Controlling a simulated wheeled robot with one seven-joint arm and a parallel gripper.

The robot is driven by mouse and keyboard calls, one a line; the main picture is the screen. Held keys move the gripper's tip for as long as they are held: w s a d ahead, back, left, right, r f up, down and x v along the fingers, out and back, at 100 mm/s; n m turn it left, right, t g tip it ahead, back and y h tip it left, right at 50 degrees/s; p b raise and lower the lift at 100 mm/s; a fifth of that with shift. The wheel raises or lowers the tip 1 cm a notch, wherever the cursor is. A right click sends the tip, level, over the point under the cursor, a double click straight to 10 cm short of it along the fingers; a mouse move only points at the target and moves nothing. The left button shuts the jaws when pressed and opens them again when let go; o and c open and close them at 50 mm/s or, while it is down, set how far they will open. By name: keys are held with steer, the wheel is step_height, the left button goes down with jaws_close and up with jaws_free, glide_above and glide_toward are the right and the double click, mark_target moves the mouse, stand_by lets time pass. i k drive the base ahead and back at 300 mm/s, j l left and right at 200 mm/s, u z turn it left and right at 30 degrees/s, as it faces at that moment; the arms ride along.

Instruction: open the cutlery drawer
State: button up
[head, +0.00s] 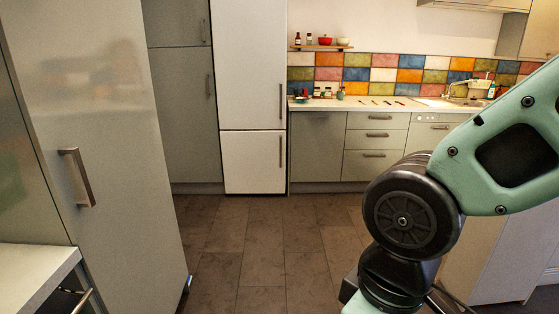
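A stack of grey-green drawers (361,140) with bar handles stands under the far counter, right of the fridge. All its fronts look shut. No label shows which one is the cutlery drawer; the top drawer (358,120) lies just under the worktop. My arm fills the right foreground, well short of the drawers across the floor. My gripper is not visible; the lower end of the arm runs out of the bottom of the head view.
A tall white fridge (252,70) stands left of the drawers. Small jars and several thin items lie on the far counter (350,108). A tall cabinet door with a handle (76,177) is close on the left. The tiled floor (270,240) between is clear.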

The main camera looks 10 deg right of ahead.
mark_target(355, 120)
steer(key=i+l+z, duration=0.35)
steer(key=i, duration=0.55)
steer(key=i+z, duration=0.35)
steer(key=i, duration=0.55)
steer(key=i+j, duration=0.1)
steer(key=i, duration=2.7)
steer(key=l+z, duration=0.05)
steer(key=l, duration=0.05)
